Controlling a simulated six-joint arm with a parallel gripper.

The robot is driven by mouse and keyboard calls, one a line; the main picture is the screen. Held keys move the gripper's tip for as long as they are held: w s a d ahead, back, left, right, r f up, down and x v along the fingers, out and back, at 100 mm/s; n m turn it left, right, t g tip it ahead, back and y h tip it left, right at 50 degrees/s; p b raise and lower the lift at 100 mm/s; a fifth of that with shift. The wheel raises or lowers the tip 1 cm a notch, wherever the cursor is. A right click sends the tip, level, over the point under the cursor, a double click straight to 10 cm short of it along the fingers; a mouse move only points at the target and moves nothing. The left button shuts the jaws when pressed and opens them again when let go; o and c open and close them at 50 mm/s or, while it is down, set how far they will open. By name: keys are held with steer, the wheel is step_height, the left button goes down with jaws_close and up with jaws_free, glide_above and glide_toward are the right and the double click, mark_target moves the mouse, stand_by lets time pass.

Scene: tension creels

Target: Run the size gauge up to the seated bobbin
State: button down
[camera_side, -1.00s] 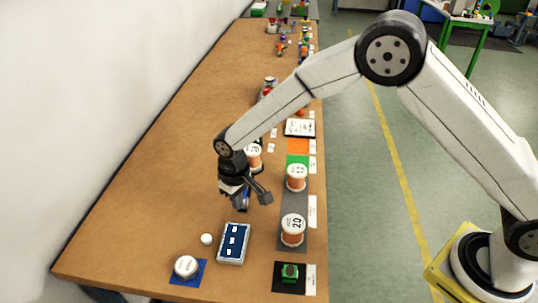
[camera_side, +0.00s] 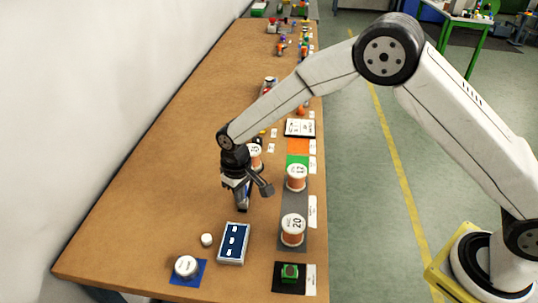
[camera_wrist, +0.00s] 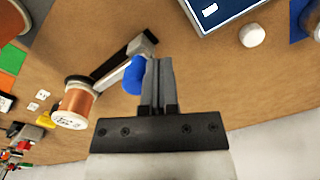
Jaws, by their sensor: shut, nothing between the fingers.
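The seated bobbin (camera_wrist: 75,104), copper-wound with a white labelled end, is at left in the wrist view. In the side view this bobbin (camera_side: 256,153) is partly hidden behind my arm. The size gauge (camera_wrist: 118,62) appears as a dark rail running from beside the bobbin to a grey end block. A blue knob (camera_wrist: 134,75) lies along it, a clear stretch from the bobbin. My gripper (camera_wrist: 159,62) is shut and empty, its fingers just right of the blue knob; I cannot tell whether they touch it. In the side view my gripper (camera_side: 243,207) points down over the table.
Other copper bobbins (camera_side: 293,229) (camera_side: 297,177) stand on the grey strip at right. A blue-faced box (camera_side: 233,242), a small white cap (camera_side: 207,240) and a round white-topped item (camera_side: 186,266) on a blue square lie in front. The table left of my gripper is bare.

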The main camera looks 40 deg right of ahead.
steer(key=shift+w+d, duration=1.4)
steer(key=shift+w, duration=0.05)
stand_by(0.5)
steer(key=shift+s+a, duration=0.15)
steer(key=shift+s+a, duration=0.35)
steer(key=shift+a, duration=0.05)
stand_by(0.3)
steer(key=shift+r, duration=3.5)
steer(key=shift+s, duration=0.1)
